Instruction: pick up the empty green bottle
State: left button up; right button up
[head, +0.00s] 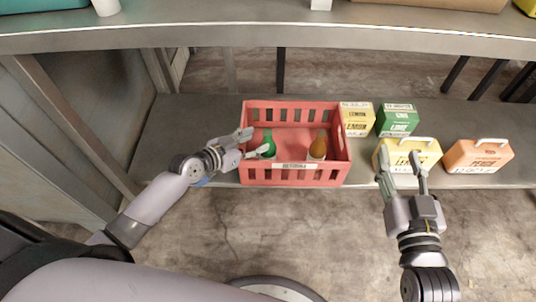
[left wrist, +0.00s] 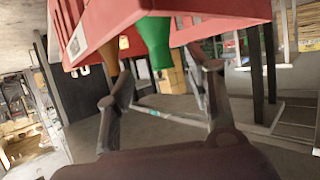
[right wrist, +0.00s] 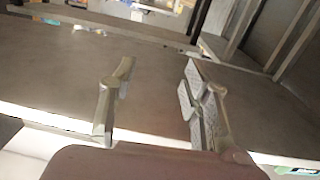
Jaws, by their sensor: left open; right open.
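The green bottle (head: 268,146) stands in the left part of a red crate (head: 290,103) on the lower shelf. Its neck also shows in the left wrist view (left wrist: 155,42), upside down in that picture, between the fingers and beyond them. My left gripper (head: 247,145) is open at the crate's left side, its fingertips close to the bottle. I cannot tell whether they touch it. My right gripper (head: 402,162) is open, with nothing between its fingers (right wrist: 155,95), in front of the yellow carrier box.
A brown bottle (head: 318,146) stands in the right part of the crate. Right of it are a yellow carton (head: 356,119), a green carton (head: 397,120), a yellow carrier box (head: 425,153) and an orange carrier box (head: 478,157). An upper shelf (head: 230,37) crosses above.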

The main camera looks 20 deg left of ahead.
aim_at(264, 136)
pick_arm(q)
jog(key=shift+x, duration=0.8)
jog(key=b+x, duration=0.1)
jog(key=x, duration=0.3)
jog(key=shift+w+d+r+b, duration=0.1)
jog(key=shift+w+d+b, duration=0.05)
jog(key=shift+w+b, duration=0.25)
pick_arm(e)
notch_tip(264, 136, up, 8)
jog(key=s+t+y, duration=0.1)
jog(key=t+y, duration=0.1)
jog(key=t, duration=0.2)
jog(key=shift+s+a+t, duration=0.15)
jog(key=shift+a+t, duration=0.25)
pick_arm(q)
jog(key=shift+c, duration=0.3)
grip_shut()
jog(key=shift+r, duration=0.15)
